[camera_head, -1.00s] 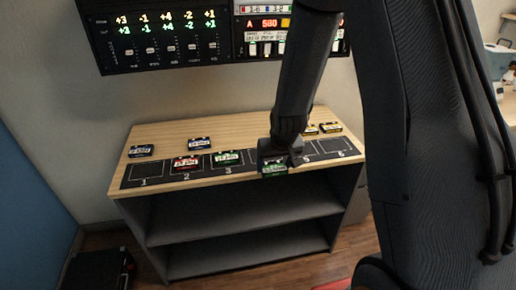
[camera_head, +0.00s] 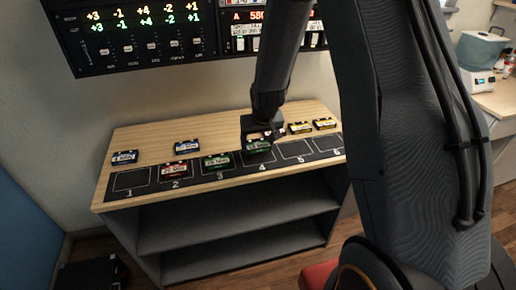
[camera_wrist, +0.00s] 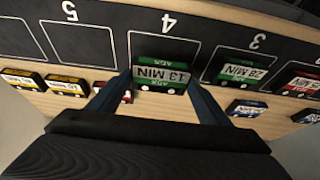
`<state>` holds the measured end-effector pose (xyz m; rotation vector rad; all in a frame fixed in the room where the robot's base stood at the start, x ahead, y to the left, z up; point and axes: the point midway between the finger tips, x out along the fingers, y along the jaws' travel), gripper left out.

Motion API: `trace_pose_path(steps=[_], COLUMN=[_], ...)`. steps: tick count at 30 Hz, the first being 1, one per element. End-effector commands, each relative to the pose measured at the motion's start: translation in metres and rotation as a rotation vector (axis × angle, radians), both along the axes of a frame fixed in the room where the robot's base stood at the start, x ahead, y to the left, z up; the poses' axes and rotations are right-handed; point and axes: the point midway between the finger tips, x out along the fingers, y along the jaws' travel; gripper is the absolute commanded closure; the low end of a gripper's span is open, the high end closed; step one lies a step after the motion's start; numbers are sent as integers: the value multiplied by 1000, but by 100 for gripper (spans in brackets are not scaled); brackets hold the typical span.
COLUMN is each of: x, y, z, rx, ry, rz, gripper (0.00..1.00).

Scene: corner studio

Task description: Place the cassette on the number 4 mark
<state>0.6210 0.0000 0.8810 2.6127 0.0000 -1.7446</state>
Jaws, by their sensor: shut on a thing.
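My gripper (camera_head: 260,138) is shut on a green cassette (camera_head: 259,146) at the number 4 mark (camera_head: 263,159) on the black strip.
A red cassette (camera_head: 175,170) lies on mark 2. Marks 1 (camera_head: 131,180), 5 (camera_head: 295,149) and 6 (camera_head: 327,142) are empty. Two blue cassettes (camera_head: 187,146) and two yellow ones (camera_head: 300,127) lie behind the strip. Another red cassette (camera_wrist: 126,97) is partly hidden by a finger.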

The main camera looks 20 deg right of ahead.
Motion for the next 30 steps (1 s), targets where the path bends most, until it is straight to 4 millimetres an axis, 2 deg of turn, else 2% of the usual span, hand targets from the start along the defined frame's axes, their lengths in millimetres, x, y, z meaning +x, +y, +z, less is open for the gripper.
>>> trace_pose_path(steps=[8, 22, 23, 24, 26, 30], x=[-1, 0, 0, 0, 0, 0], y=[0, 0, 0, 0, 0, 0], z=[-32, -40, -39, -39, -39, -39], rx=[0, 0, 0, 0, 0, 0], ry=[2, 0, 0, 0, 0, 0], rz=[0, 0, 0, 0, 0, 0], gripper=[52, 52, 24, 17, 10, 10])
